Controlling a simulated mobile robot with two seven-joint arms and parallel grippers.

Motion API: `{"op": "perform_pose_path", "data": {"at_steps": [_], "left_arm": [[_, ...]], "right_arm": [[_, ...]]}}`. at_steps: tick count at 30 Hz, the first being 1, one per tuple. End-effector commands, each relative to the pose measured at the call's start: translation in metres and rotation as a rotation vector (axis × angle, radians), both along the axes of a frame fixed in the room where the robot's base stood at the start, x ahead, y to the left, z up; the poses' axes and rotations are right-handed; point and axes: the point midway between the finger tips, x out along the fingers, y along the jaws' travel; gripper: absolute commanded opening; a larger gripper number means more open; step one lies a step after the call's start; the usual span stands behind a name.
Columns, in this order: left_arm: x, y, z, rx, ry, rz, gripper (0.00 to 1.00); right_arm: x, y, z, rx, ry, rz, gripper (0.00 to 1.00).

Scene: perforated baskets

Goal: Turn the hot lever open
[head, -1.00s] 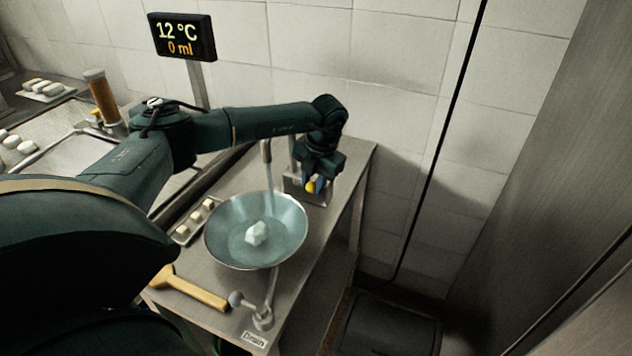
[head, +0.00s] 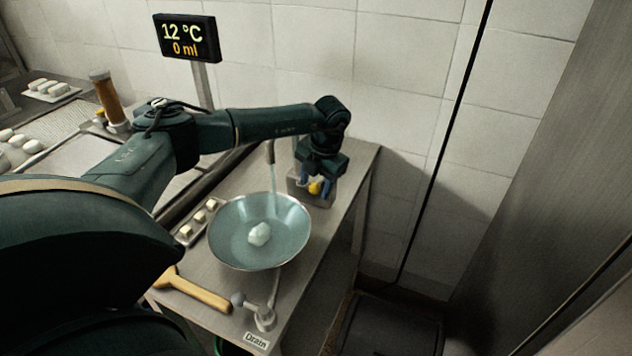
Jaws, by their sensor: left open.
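My left gripper (head: 315,187) hangs from the dark green arm at the back right of the steel counter, pointing down at a small metal tap block (head: 298,188). It is open, with bluish fingers apart. A small yellow piece (head: 314,187) shows between the fingers; I cannot tell whether it is part of the hot lever or whether they touch it. No hot label is readable, and the gripper and wrist hide much of the tap. A spout (head: 269,152) stands over a round metal basin (head: 219,252) with a white lump (head: 259,234) in it. My right gripper is not in view.
A drain lever (head: 264,317) with a "Drain" label stands at the counter's front. A display (head: 186,38) reads 12 °C and 0 ml. A tiled wall is behind.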

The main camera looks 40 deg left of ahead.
Motion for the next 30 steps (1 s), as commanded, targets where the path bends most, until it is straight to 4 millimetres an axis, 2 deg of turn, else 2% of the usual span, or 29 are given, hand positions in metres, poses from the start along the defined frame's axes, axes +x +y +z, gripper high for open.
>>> {"op": "perform_pose_path", "data": {"at_steps": [4,7,15,21,25,30], "left_arm": [[0.001,-0.002,0.006,-0.001,-0.002,0.000,0.48],[0.001,-0.004,0.019,-0.002,-0.004,-0.002,0.48],[0.001,-0.016,0.078,-0.001,-0.006,-0.001,0.48],[0.001,-0.023,0.113,-0.001,-0.004,-0.001,0.48],[0.001,-0.025,0.125,0.000,-0.002,0.000,0.48],[0.000,-0.025,0.130,0.000,0.000,0.000,0.48]], "right_arm": [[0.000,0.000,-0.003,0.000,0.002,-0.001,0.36],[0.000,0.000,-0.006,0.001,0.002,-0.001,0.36],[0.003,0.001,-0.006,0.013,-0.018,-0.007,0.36],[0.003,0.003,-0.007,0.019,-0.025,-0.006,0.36],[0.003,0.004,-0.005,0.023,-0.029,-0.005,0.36],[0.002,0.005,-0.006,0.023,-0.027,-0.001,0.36]]}}
